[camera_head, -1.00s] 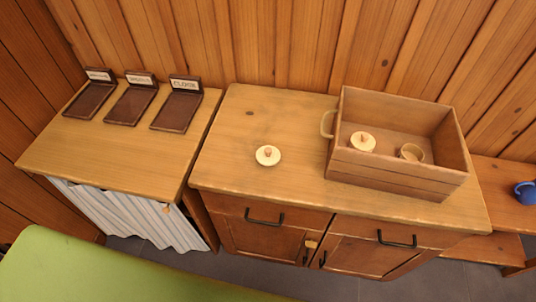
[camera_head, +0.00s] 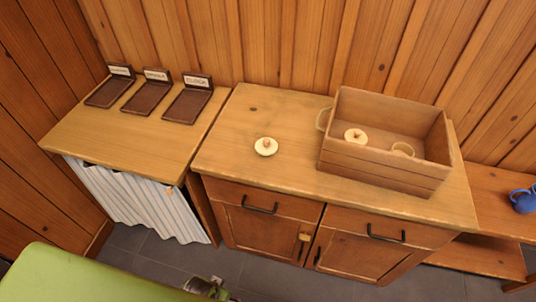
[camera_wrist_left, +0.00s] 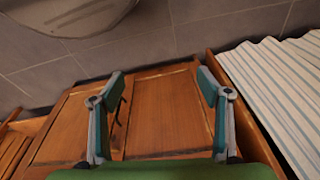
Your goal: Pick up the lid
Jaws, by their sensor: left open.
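A round cream lid (camera_head: 265,146) with a small brownish knob lies alone on the wooden cabinet top (camera_head: 230,130), left of the wooden crate. A second knobbed cream lid (camera_head: 355,136) is inside the crate (camera_head: 385,175), beside a small round tan piece (camera_head: 403,149). My left gripper (camera_wrist_left: 158,88) is open and empty, its two teal fingers spread in front of the cabinet doors. Only a small part of it shows at the bottom edge of the head view, low and away from the lid. No lid appears in the left wrist view. My right gripper is not in view.
Several dark labelled trays (camera_head: 187,105) stand on the left cabinet (camera_head: 120,140), which has a striped curtain (camera_head: 140,200). A blue mug (camera_head: 523,200) sits on a lower shelf at the right. The cabinet top around the loose lid is clear.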

